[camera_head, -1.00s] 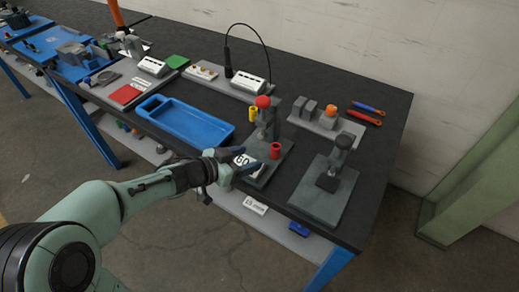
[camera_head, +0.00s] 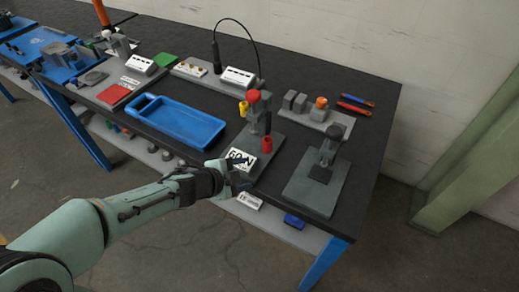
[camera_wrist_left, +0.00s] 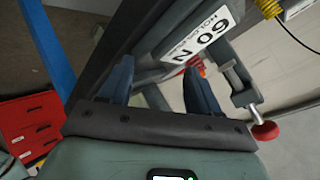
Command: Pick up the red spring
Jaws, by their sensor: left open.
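The red spring (camera_head: 266,144) appears as a small upright red cylinder on the right side of a grey press fixture (camera_head: 261,163). A part of something red (camera_wrist_left: 196,64), possibly the spring, shows behind the label in the left wrist view. My left gripper (camera_head: 238,178) is in front of the fixture, beside its white label (camera_head: 241,159), apart from the spring. In the left wrist view its two blue fingers (camera_wrist_left: 160,82) are spread, with nothing held between them. My right gripper is not in view.
The fixture has a red ball knob (camera_head: 254,96); a yellow coil (camera_head: 243,108) stands at its left. A second grey press (camera_head: 312,191) stands to the right. A blue tray (camera_head: 180,121) lies to the left. Red and blue tools (camera_head: 355,105) lie at the back.

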